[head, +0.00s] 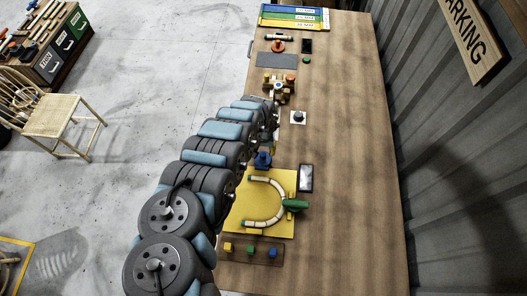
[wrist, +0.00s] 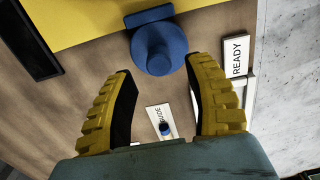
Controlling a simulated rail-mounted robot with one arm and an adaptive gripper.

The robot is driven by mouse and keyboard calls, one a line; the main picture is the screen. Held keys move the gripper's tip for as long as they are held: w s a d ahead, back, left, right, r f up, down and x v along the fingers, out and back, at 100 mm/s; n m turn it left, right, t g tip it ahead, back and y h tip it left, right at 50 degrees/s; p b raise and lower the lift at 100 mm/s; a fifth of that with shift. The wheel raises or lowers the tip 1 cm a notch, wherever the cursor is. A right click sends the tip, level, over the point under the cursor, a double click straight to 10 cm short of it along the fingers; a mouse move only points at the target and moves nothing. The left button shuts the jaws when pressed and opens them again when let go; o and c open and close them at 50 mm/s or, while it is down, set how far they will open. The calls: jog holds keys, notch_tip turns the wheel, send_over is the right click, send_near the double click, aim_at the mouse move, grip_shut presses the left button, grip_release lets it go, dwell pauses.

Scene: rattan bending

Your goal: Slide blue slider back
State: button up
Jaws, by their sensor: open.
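The blue slider (head: 263,160) sits at the far edge of the yellow board (head: 232,222). In the wrist view the blue slider (wrist: 158,50) shows a round knob and a flat bar against the yellow board (wrist: 90,14). My gripper (wrist: 161,67) is open, with its two yellow-ribbed fingers apart. The knob appears in the gap between the fingertips, near their ends; I cannot tell the height difference or any contact. Nothing is held. In the head view my arm hides the gripper.
A pale curved rattan piece (head: 282,199) lies on the board with a green part (head: 295,205) on its right. A READY label (wrist: 237,55) is right of the fingers. The table's right side is clear.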

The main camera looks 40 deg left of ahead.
aim_at(263, 153)
notch_tip(263, 153, up, 9)
dwell(0.9)
dwell(0.6)
